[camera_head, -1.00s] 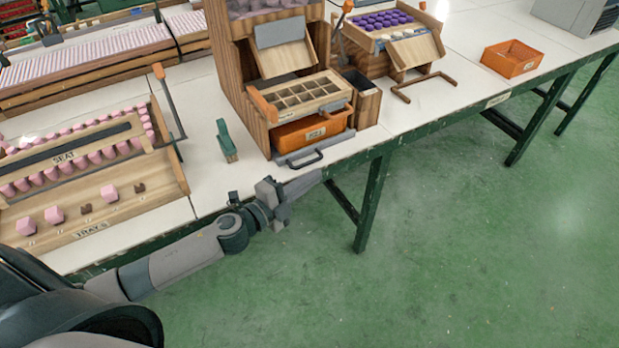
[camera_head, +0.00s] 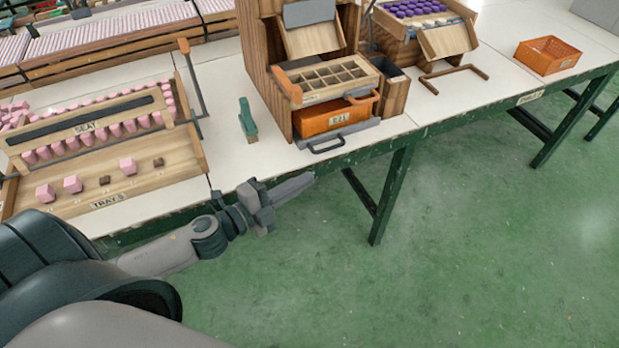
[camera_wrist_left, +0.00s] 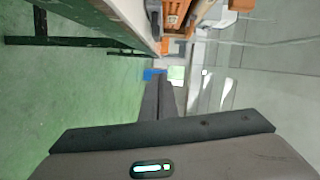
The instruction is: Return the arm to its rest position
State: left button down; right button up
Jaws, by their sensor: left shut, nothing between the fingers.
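My left arm (camera_head: 160,254) comes in from the lower left in the head view. Its gripper (camera_head: 309,177) is shut and empty, in front of the table's front edge, below the wooden stand. In the left wrist view its two dark fingers (camera_wrist_left: 158,100) lie close together with nothing between them. The green floor (camera_wrist_left: 85,85) shows beside them, and the table edge is ahead. My right gripper is not in view.
A wooden stand (camera_head: 262,60) holds a divided tray (camera_head: 296,88) and an orange bin (camera_head: 312,122). A seat-and-trays rack (camera_head: 165,170) with pink pieces is at left. An orange basket (camera_head: 547,66) is at far right. The floor (camera_head: 460,260) in front is clear.

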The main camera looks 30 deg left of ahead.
pick_arm(q)
jog(key=shift+s+a, duration=0.1)
jog(key=shift+s, duration=0.05)
dwell(0.5)
jog(key=s+a+f+n+g+y, duration=0.15)
jog(key=f+n, duration=0.25)
jog(key=f, duration=0.6)
jog(key=s+a+f+n+g+y+p, duration=0.1)
jog(key=s+f+n+g+y, duration=0.2)
jog(key=f, duration=0.7)
jog(key=s+a+f+n+y, duration=0.1)
jog(key=a+f+n+y, duration=0.1)
jog(key=f+n, duration=0.5)
jog(key=s+d+f+n+g, duration=0.2)
jog(key=s+d+f, duration=0.3)
jog(key=s+f, duration=0.3)
jog(key=s+d+f+n+g, duration=0.2)
jog(key=s+d+f+g, duration=0.2)
jog(key=s+f, duration=0.5)
jog(key=shift+d+f+h+p, duration=0.4)
jog(key=shift+d+f, duration=0.85)
jog(key=shift+f, duration=0.7)
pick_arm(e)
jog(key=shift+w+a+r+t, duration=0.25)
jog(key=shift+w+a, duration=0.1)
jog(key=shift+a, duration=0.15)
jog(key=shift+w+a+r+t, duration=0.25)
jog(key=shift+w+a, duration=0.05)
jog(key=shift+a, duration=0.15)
